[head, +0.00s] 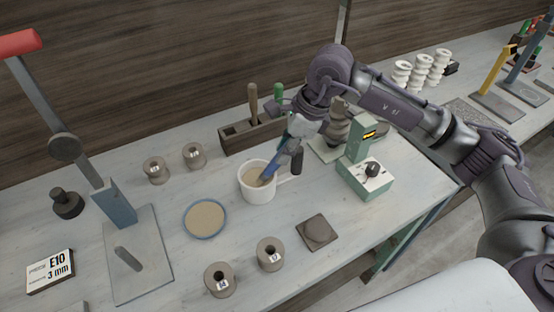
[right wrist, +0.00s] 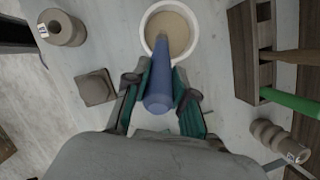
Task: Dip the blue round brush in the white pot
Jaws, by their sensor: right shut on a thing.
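The white pot (head: 257,192) stands on the bench in the middle of the head view, with pale brown liquid inside and a handle to the right. It also shows at the top of the right wrist view (right wrist: 147,29). My right gripper (head: 281,153) is shut on the blue round brush (head: 270,169), above the pot's right side. The brush is tilted, and its lower end is inside the pot's mouth. In the right wrist view the blue handle (right wrist: 158,88) lies between the two fingers. The brush tip is hidden. My left gripper is not in view.
A wooden rack (head: 238,138) with upright tools stands behind the pot. A blue-rimmed dish (head: 205,219) is in front left. Grey spools (head: 270,254) and a square plate (head: 317,233) are in front. A green box with a knob (head: 364,179) stands to the right.

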